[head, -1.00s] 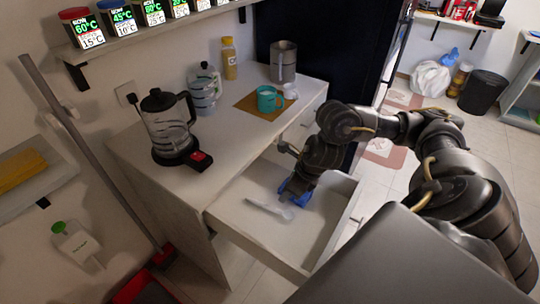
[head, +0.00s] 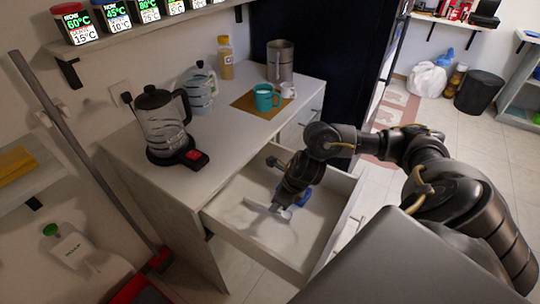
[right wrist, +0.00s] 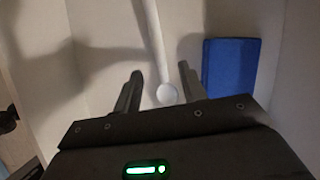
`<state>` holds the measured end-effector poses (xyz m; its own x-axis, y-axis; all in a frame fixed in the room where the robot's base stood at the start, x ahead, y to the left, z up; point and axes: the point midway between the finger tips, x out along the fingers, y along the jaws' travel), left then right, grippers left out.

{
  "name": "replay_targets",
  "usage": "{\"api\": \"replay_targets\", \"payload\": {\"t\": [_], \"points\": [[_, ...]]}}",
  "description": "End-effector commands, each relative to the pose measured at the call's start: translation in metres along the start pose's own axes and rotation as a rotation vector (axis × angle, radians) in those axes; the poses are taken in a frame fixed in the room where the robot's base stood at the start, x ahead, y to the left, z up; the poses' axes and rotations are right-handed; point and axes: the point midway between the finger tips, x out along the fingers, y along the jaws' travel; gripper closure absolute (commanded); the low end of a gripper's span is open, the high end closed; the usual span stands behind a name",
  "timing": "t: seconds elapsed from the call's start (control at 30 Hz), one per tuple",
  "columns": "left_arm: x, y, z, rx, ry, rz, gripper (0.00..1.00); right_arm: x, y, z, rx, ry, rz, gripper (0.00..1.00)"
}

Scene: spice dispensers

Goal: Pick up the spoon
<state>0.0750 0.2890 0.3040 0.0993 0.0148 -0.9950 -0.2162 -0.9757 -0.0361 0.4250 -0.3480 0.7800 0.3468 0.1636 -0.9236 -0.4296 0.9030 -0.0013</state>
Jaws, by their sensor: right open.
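The pale spoon (right wrist: 152,30) lies in the open drawer (head: 262,245). In the right wrist view its long thin shaft runs from the top edge down to a rounded end, which sits between the fingers of my right gripper (right wrist: 160,72). The fingers are open, one on each side, with gaps to the spoon. In the head view my right gripper (head: 281,208) reaches down into the drawer and covers part of the spoon (head: 257,206). My left gripper is not in view.
A flat blue object (right wrist: 230,68) lies in the drawer, right of the fingers. The drawer walls surround the hand.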

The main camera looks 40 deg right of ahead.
Motion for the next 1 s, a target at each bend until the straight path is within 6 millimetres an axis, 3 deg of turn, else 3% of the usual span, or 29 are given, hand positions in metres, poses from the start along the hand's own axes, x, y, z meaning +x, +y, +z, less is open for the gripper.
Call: {"api": "replay_targets", "payload": {"t": [0.27, 0.57, 0.9, 1.0], "points": [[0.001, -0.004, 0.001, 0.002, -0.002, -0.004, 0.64, 0.039, -0.001, 0.001, 0.002, 0.001, 0.002, 0.58], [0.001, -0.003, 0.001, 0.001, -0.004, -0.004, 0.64, 0.044, -0.001, 0.001, 0.000, 0.000, 0.001, 0.58], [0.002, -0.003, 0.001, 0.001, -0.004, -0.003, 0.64, 0.043, -0.001, 0.001, 0.000, 0.000, 0.001, 1.00], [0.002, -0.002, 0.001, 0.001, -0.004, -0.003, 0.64, 0.043, -0.001, 0.001, 0.000, 0.000, 0.001, 1.00]]}}
